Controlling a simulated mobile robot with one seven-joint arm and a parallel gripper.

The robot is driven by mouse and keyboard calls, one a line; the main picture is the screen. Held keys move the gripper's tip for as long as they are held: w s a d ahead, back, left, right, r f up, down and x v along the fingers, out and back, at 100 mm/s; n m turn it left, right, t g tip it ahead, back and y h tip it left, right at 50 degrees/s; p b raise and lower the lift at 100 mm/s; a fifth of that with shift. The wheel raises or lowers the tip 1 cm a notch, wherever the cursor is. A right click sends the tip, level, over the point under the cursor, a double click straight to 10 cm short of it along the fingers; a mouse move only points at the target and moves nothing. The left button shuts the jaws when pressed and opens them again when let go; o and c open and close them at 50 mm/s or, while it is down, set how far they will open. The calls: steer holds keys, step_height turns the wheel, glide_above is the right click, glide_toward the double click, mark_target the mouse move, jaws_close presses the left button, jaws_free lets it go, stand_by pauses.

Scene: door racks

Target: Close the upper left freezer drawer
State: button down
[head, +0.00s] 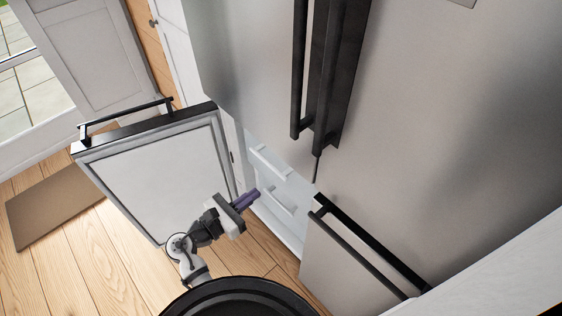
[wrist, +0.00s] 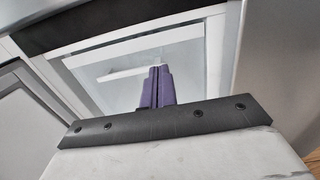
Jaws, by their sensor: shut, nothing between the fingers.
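The upper left freezer drawer shows in the head view as a white front with a pale handle bar (head: 269,162), inside the open left freezer compartment. A lower drawer handle (head: 279,204) sits beneath it. In the wrist view a long white bar (wrist: 185,36) crosses the drawer area ahead of the fingers. How far the upper drawer sticks out is hard to tell. My gripper (head: 253,194) is shut and empty, its purple fingers at the compartment opening, pointing inward. The fingers also show in the wrist view (wrist: 159,72). Contact with a drawer cannot be made out.
The left freezer door (head: 160,170) stands wide open to the left of my arm. The right freezer door (head: 350,262) is shut, its dark handle along the top. Tall steel fridge doors (head: 440,120) rise above. A brown mat (head: 50,208) lies on the wood floor.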

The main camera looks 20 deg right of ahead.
mark_target(289, 169)
steer(key=p+x, duration=0.2)
steer(key=x, duration=1.2)
steer(key=shift+s, duration=0.1)
steer(key=p+x, duration=0.1)
steer(key=x, duration=0.3)
steer(key=shift+d+r, duration=0.15)
steer(key=shift+d, duration=0.1)
steer(key=shift+d, duration=0.1)
